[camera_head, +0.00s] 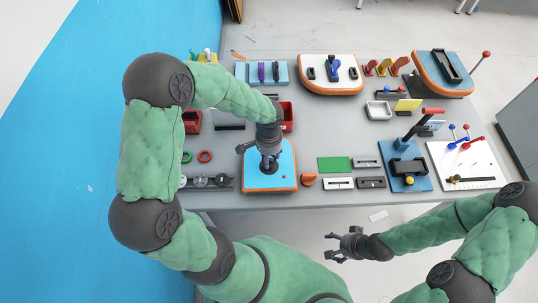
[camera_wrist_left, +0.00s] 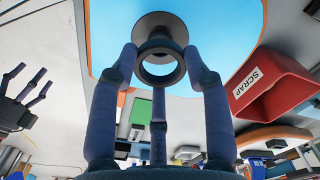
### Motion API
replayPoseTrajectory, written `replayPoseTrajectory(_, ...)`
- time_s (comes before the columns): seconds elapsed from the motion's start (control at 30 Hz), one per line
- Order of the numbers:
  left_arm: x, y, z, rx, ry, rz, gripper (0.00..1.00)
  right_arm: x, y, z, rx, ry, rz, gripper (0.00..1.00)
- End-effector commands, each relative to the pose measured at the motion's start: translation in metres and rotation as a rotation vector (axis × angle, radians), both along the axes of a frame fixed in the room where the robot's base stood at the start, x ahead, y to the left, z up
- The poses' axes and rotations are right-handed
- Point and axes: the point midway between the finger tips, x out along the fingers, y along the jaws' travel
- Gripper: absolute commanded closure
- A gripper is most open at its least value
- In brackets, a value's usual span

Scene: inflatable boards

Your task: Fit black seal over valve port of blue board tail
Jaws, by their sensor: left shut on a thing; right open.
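The blue board tail (camera_head: 254,178), with an orange edge, lies near the table's front edge. It also shows in the left wrist view (camera_wrist_left: 110,30). My left gripper (camera_head: 269,158) is above it, pointing down. In the left wrist view its fingers (camera_wrist_left: 160,75) are shut on the black seal (camera_wrist_left: 160,78), a dark ring. A round grey flange, seemingly the valve port (camera_wrist_left: 158,22), shows on the blue surface just beyond the ring. I cannot tell whether the ring touches it. My right gripper (camera_head: 340,246) is open and empty, in front of the table.
A red bin (camera_head: 288,116) stands behind the board, marked SCRAP in the left wrist view (camera_wrist_left: 275,88). Red (camera_head: 205,156) and green rings lie left of the board. A green plate (camera_head: 334,164) and an orange piece (camera_head: 308,180) lie right of it. Fixtures fill the table's right side.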

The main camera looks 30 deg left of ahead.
Motion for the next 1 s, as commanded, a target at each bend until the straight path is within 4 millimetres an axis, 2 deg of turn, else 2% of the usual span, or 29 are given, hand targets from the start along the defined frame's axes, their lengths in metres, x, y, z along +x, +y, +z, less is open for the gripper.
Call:
replayPoseTrajectory(0.03, 0.0, 0.0, -0.0073, 0.0, 0.0, 0.0, 0.7, 0.0, 0.0, -0.0067, 0.0, 0.0, 0.0, 0.25)
replayPoseTrajectory(0.23, 0.0, 0.0, -0.0161, 0.0, 0.0, 0.0, 0.7, 0.0, 0.0, -0.0141, 0.0, 0.0, 0.0, 0.25)
replayPoseTrajectory(1.0, -0.0001, -0.0001, -0.0164, 0.0, -0.001, 0.001, 0.7, 0.0, 0.0, -0.0165, 0.0, 0.0, 0.0, 0.25)
